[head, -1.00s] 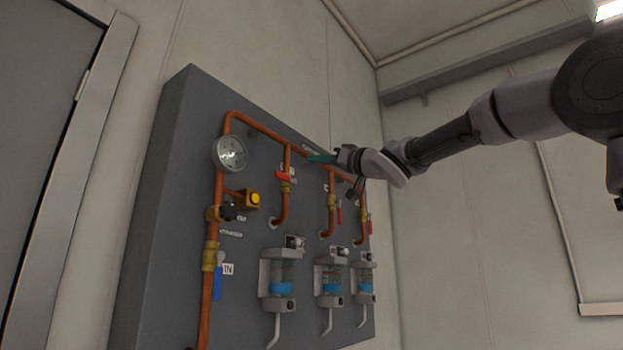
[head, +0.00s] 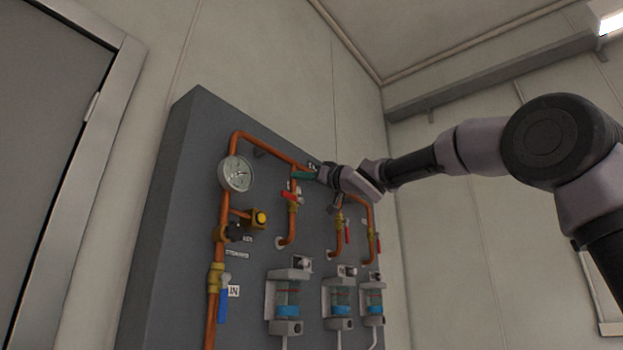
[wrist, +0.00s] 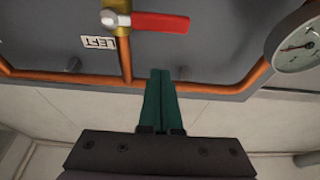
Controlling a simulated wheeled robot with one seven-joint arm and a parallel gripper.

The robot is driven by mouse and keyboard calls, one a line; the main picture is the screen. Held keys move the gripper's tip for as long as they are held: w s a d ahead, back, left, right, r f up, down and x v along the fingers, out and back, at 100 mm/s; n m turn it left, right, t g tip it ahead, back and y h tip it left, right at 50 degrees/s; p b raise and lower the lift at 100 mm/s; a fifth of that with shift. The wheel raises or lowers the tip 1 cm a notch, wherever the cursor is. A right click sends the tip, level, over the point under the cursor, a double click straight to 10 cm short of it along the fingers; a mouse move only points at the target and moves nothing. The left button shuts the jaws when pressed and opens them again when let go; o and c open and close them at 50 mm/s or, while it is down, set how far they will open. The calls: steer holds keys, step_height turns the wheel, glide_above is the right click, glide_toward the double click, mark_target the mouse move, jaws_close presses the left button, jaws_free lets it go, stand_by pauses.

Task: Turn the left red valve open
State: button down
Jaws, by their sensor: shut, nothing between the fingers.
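The left red valve has a red lever (head: 289,195) on a brass body, in the left drop pipe of the panel. In the wrist view its red lever (wrist: 160,22) lies level, across its upright pipe, with a "LEFT" label (wrist: 98,42) beside it. My gripper (head: 297,175) is at the upper pipe just above this valve in the head view. In the wrist view its green fingers (wrist: 160,72) are together and empty, next to the copper pipe and apart from the lever.
A pressure gauge (head: 236,174) stands on the pipe to the left. Two more red levers (head: 347,232) hang down on the pipes to the right. Clear canisters (head: 288,299) line the panel below.

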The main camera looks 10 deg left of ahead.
mark_target(293, 198)
steer(key=shift+w+a+f, duration=0.3)
steer(key=shift+a+f, duration=0.25)
steer(key=shift+f, duration=0.25)
steer(key=shift+w+a+f, duration=0.3)
steer(key=shift+a+f, duration=0.2)
steer(key=shift+f, duration=0.3)
